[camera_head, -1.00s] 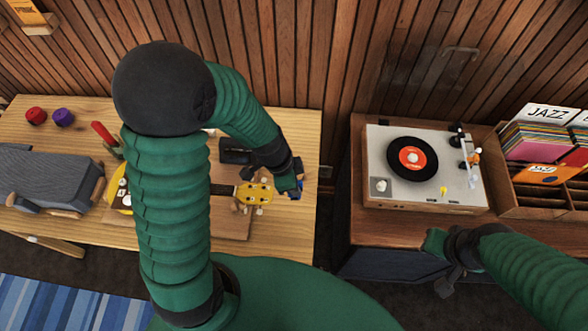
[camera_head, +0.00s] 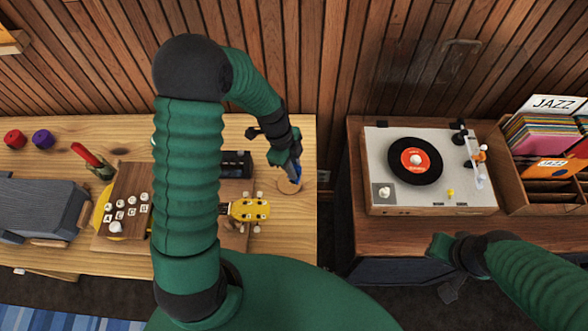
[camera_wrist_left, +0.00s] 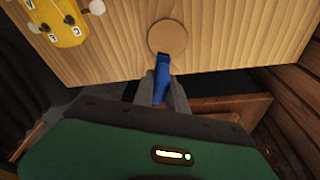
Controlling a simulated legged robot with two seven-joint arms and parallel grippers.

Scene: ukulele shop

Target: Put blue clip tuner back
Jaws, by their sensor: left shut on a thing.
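The blue clip tuner (camera_head: 294,170) is held in my left gripper (camera_head: 290,168), whose fingers are shut on it. In the left wrist view the tuner (camera_wrist_left: 161,76) sticks out between the fingertips. A round brown pad (camera_wrist_left: 167,37) lies on the wooden table just past the tuner's tip in that view; it also shows below the gripper in the head view (camera_head: 290,186). I cannot tell whether the tuner touches the pad. My right gripper (camera_head: 446,268) is low in front of the record cabinet, and its fingers are too unclear to read.
A yellow ukulele headstock (camera_head: 250,210) with pegs lies left of the pad. A black box (camera_head: 236,164) stands behind it. A wooden board with lettered knobs (camera_head: 128,200) is further left. A turntable (camera_head: 372,140) stands on the right cabinet, across a gap.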

